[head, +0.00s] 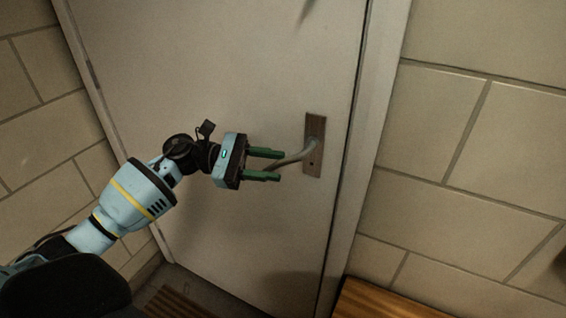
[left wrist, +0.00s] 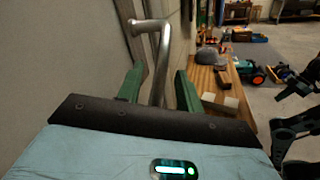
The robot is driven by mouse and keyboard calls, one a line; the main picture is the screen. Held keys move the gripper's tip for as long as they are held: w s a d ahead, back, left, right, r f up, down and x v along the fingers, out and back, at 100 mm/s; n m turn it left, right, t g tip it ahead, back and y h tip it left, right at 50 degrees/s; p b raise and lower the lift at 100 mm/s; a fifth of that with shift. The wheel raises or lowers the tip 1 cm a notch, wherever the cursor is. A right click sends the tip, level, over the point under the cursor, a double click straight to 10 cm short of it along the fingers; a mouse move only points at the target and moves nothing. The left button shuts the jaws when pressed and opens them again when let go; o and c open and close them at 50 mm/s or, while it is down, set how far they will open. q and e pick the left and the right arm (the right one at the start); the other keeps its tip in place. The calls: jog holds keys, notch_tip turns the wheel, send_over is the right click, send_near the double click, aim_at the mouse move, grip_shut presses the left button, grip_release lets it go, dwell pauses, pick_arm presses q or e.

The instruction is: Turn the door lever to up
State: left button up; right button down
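The door lever (head: 293,158) is a metal handle on a brown plate (head: 314,160) near the door's right edge. It slopes down to the left from the plate. My left gripper (head: 281,166) is open, its two green fingers apart, with the lever's free end between them. In the left wrist view the lever (left wrist: 160,65) also stands between the spread fingers. I cannot tell whether a finger touches it.
The white door (head: 230,70) is shut in its frame, with block walls (head: 480,130) on both sides. A wooden bench top (head: 385,300) lies low at the right. In the left wrist view it holds a grey cap-like item (left wrist: 212,56) and small blocks. Dark mechanical parts show at the right edge.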

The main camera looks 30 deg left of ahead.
pick_arm(q)
jog(key=x, duration=0.3)
jog(key=shift+d+p, duration=0.1)
jog(key=shift+p, duration=0.2)
grip_shut()
